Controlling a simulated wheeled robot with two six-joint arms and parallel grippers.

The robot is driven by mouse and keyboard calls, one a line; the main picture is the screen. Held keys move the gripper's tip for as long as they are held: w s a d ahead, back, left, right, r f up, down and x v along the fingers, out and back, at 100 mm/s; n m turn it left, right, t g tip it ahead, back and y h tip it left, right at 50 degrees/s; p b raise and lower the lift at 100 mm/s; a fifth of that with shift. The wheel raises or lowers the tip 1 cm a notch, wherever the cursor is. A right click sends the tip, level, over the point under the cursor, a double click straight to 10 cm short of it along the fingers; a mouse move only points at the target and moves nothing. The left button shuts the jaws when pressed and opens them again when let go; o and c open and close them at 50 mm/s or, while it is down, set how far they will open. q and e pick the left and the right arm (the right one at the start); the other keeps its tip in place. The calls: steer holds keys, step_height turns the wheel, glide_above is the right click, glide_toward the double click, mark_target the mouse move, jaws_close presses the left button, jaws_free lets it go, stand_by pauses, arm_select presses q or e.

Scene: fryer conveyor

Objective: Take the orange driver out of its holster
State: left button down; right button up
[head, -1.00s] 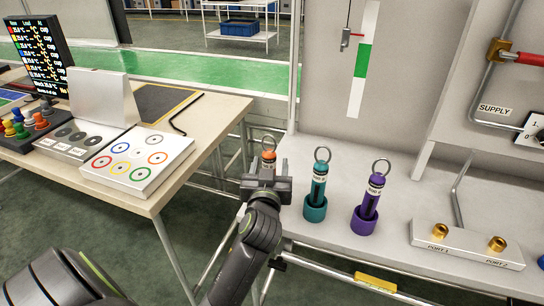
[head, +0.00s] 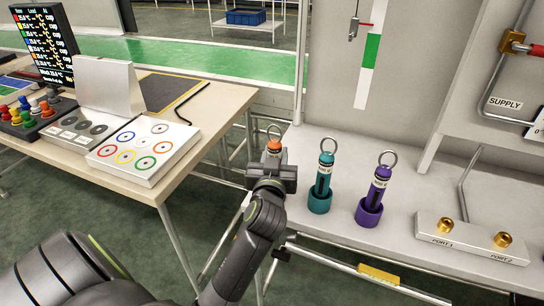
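The orange driver (head: 273,147) stands upright at the left end of the grey bench, with its metal ring on top and a white label band below the orange cap. My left gripper (head: 273,168) is at the driver, just below the cap, and hides its lower part and its holster. The fingertips are hidden behind the gripper body, so I cannot tell whether they are closed on the driver. My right gripper is not in view.
A teal driver (head: 325,172) and a purple driver (head: 378,185) stand in their holsters to the right. A port block (head: 471,241) lies further right. The wooden table (head: 205,112) on the left holds a screen and a ringed white panel (head: 143,152).

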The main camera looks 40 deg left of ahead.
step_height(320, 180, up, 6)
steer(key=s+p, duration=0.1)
steer(key=p, duration=0.5)
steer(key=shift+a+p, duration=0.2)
steer(key=shift+p, duration=0.2)
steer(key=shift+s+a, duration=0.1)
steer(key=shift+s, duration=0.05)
stand_by(0.7)
